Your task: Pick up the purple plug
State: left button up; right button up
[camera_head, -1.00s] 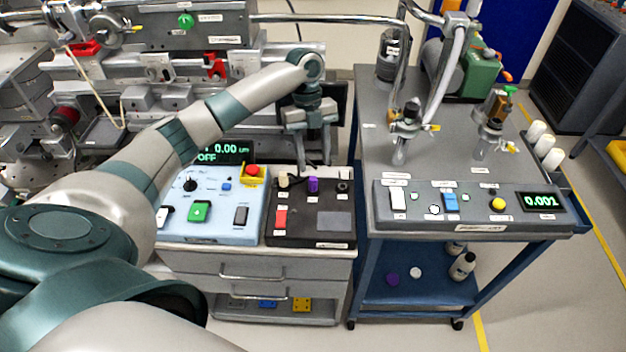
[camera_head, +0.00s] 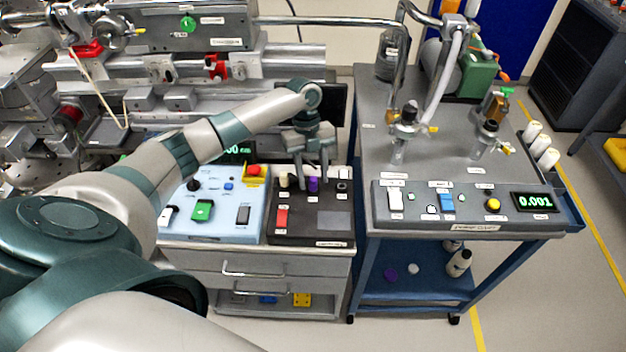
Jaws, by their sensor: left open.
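The purple plug (camera_head: 313,185) stands upright on the dark panel box (camera_head: 292,236) on the drawer cabinet. A cream plug (camera_head: 284,180) is to its left and a dark socket (camera_head: 342,187) to its right. My left gripper (camera_head: 312,184) points down at the purple plug, with its open fingers at or just above the plug's sides. I cannot tell whether they touch it. My right gripper is not in view.
A light blue control box (camera_head: 217,233) with a red button (camera_head: 253,170) sits directly left of the dark panel. A grey cart (camera_head: 455,150) with a pump, glassware and a control panel stands to the right. Beamline rails fill the back left.

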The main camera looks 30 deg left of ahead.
pick_arm(q)
jog(key=shift+d+f, duration=0.1)
jog(key=shift+f, duration=0.45)
grip_shut()
jog(key=shift+r, duration=0.1)
